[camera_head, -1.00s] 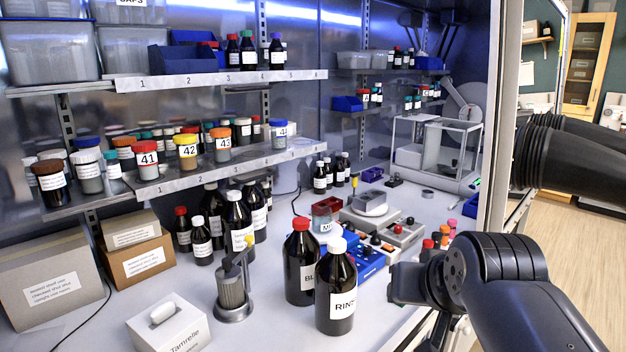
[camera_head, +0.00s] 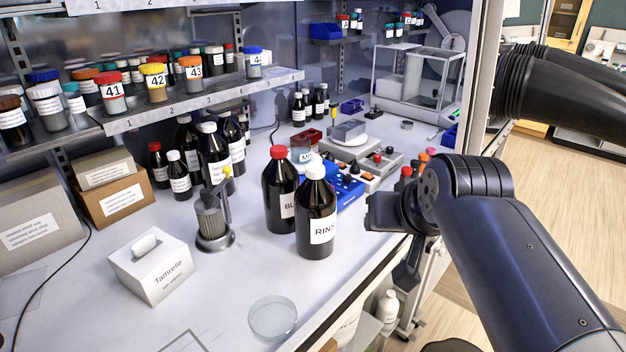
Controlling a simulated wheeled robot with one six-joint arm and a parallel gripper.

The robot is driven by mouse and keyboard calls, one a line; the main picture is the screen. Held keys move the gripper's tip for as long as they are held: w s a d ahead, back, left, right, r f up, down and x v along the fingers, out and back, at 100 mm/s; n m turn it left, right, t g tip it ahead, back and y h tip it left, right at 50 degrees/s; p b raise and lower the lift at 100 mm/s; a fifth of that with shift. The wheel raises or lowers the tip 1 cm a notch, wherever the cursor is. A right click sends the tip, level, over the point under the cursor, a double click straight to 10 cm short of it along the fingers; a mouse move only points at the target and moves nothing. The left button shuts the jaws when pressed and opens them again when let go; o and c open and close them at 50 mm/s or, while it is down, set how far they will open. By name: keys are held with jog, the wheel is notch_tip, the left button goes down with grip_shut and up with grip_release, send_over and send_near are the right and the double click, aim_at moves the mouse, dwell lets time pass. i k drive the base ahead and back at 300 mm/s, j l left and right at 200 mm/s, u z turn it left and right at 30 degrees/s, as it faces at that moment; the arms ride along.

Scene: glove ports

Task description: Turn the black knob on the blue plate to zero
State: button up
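The blue plate (camera_head: 350,192) lies on the bench behind the two large brown bottles, which hide part of it. Several small knobs or caps show on and around it, too small to tell apart with certainty. A dark knob (camera_head: 345,180) seems to stand on the plate. My gripper (camera_head: 378,213) is at the end of my dark arm, to the right of the white-capped bottle and nearer to me than the plate. It is apart from the plate, and its fingers are not clear enough to tell open from shut.
The RINS bottle (camera_head: 316,215) and red-capped bottle (camera_head: 279,190) stand left of my gripper. A grey control box (camera_head: 378,168) sits behind the plate. A tissue box (camera_head: 152,268), a metal stand (camera_head: 212,220) and a glass dish (camera_head: 272,318) are nearer. Bench is clear around the dish.

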aim_at(346, 177)
jog(key=i+u, duration=0.1)
jog(key=u, duration=0.35)
jog(key=i+u, duration=0.15)
jog(key=u, duration=0.3)
jog(key=i+l+u, duration=0.1)
jog(key=u, duration=0.35)
